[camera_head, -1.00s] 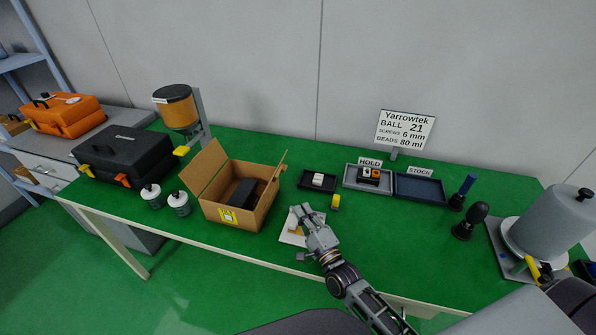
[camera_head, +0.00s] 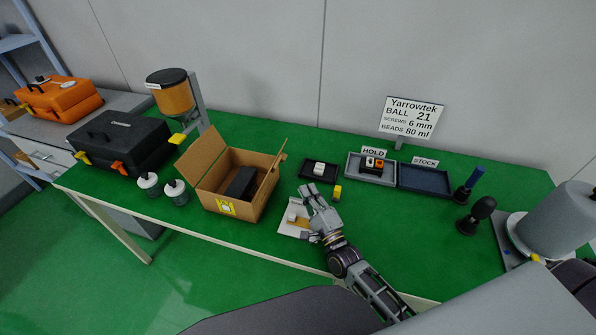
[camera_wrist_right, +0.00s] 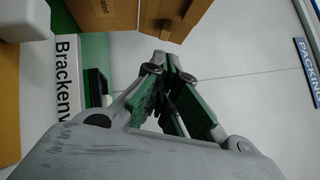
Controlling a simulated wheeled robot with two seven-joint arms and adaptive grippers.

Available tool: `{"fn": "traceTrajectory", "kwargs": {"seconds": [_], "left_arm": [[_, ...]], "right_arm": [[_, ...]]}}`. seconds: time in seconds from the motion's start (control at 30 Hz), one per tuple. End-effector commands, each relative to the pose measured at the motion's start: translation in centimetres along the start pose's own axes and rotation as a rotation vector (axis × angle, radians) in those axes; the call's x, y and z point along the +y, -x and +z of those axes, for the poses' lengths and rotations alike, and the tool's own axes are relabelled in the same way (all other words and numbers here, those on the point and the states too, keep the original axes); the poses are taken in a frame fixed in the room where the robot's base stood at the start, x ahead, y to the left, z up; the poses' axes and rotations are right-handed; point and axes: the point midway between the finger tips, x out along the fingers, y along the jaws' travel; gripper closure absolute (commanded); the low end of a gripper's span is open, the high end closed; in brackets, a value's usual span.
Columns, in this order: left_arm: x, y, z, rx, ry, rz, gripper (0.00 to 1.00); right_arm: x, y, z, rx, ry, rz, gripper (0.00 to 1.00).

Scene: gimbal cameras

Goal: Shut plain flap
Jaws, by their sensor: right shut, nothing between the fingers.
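An open cardboard box (camera_head: 235,207) stands on the green table, with a dark block (camera_head: 242,183) inside. Its left flap (camera_head: 201,155) stands up, leaning outward. Its right flap (camera_head: 269,167) also stands up and shows nearly edge-on. I cannot tell from the head view which flap is plain. My right gripper (camera_head: 313,192) is shut and empty, to the right of the box and apart from it, above a small card. In the right wrist view the gripper (camera_wrist_right: 168,62) points up past cardboard (camera_wrist_right: 100,14) at the upper left. My left gripper is not in view.
A printed card (camera_head: 292,222) lies under the gripper. A small black tray (camera_head: 320,171), the HOLD tray (camera_head: 350,168) and the STOCK tray (camera_head: 425,182) sit behind it. Two white-lidded jars (camera_head: 176,192) and a black case (camera_head: 122,143) are left of the box.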

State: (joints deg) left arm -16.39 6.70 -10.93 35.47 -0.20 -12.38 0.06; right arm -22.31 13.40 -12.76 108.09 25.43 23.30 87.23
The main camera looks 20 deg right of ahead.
Motion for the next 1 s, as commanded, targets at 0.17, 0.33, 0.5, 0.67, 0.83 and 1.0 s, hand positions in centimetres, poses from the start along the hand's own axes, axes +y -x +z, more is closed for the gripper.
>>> {"fn": "traceTrajectory", "kwargs": {"seconds": [0.17, 0.33, 0.5, 0.67, 0.83, 1.0], "left_arm": [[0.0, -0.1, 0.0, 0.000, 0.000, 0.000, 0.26], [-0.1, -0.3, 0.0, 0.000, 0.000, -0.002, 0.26], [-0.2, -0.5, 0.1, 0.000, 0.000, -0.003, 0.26], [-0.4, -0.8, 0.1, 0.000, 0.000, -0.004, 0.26], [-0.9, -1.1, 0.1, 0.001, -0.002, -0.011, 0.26], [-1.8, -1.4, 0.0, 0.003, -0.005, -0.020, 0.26]], "right_arm": [[0.0, -0.5, 0.0, 0.000, 0.000, -0.002, 1.00], [0.0, -1.5, 0.0, 0.000, 0.000, -0.002, 1.00], [0.0, -3.1, 0.0, 0.001, -0.001, -0.003, 1.00], [0.0, -4.6, 0.0, 0.000, 0.000, -0.003, 1.00], [0.0, -6.2, 0.0, 0.000, -0.001, -0.003, 1.00], [0.0, -7.8, 0.0, 0.000, 0.000, -0.002, 1.00]]}}
